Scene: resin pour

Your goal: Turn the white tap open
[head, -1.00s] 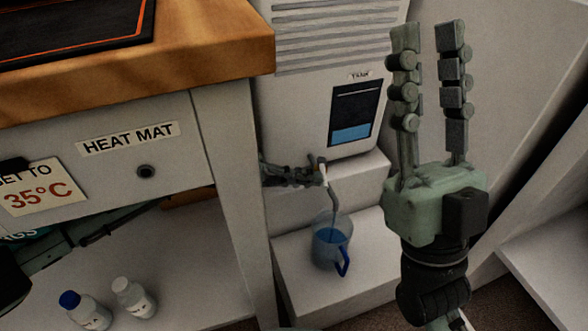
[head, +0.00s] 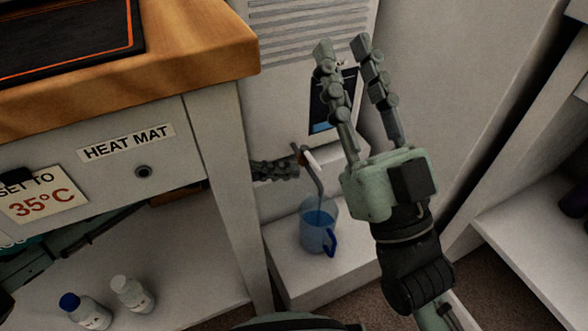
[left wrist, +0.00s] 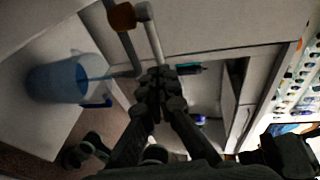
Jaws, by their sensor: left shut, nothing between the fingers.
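The white tap (head: 312,159) is on the front of the tank cabinet, with a brown-orange piece at its root and a grey spout (head: 317,182). In the left wrist view the white lever (left wrist: 152,38) runs beside the spout. A thin bluish streak runs from the spout's end to a clear jug (head: 313,236) with a blue handle. My left gripper (head: 295,168) reaches out from behind the table leg, close beside the tap. It also shows shut and empty near the lever's end (left wrist: 158,78); contact is unclear. My right gripper (head: 342,45) is raised, open and empty, before the cabinet.
A wooden-topped table (head: 190,85) with a HEAT MAT label stands at left; its leg hides part of my left arm. The jug stands on a white step (head: 285,283). Two small bottles (head: 130,293) stand on the lower shelf. A tank gauge (head: 320,127) shows blue.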

